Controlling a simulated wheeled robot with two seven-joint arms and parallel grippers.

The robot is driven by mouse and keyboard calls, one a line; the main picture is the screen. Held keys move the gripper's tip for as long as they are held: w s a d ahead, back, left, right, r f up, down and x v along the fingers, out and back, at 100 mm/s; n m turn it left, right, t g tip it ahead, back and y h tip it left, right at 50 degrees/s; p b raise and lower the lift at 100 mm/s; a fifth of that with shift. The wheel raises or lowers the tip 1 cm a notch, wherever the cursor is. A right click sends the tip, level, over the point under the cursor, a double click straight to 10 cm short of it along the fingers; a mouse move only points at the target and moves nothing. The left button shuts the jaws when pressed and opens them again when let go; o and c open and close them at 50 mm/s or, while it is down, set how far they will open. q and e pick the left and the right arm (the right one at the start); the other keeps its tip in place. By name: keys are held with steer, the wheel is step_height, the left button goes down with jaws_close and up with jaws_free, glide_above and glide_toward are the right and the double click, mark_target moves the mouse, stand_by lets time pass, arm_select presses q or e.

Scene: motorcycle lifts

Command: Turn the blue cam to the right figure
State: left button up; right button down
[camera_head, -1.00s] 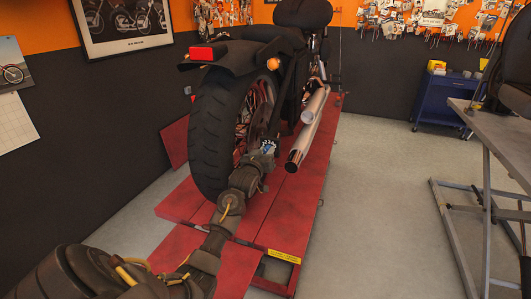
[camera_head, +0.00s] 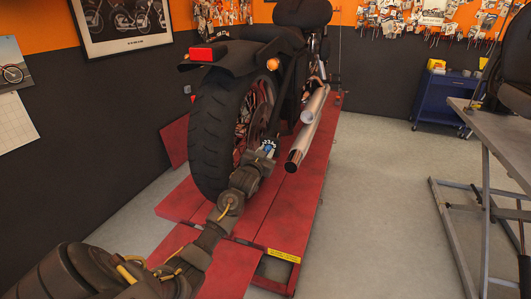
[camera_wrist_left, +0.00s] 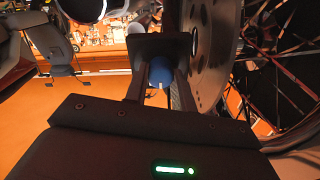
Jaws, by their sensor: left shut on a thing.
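The blue cam (camera_head: 267,148) is a small blue knob low beside the motorcycle's rear wheel, with a dark plate bearing white figures (camera_head: 270,142) just above it. In the left wrist view the blue cam (camera_wrist_left: 160,71) sits between the two dark fingers, in front of a dark square plate (camera_wrist_left: 160,45). My left gripper (camera_head: 263,155) reaches in from the lower left and is shut on the cam; its fingers also show in the wrist view (camera_wrist_left: 160,82). Which figure the cam points at is too small to tell. My right gripper is out of view.
The motorcycle's rear tyre (camera_head: 213,130) stands close left of my arm, and twin exhaust pipes (camera_head: 305,135) are to its right. The red lift (camera_head: 290,215) lies beneath. A grey lift table (camera_head: 500,140) and a blue cart (camera_head: 445,100) stand right, with open floor between.

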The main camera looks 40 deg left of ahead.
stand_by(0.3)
arm_select(q)
steer(key=o, duration=1)
steer(key=shift+b+v, duration=1.6)
steer(key=shift+v, duration=3.8)
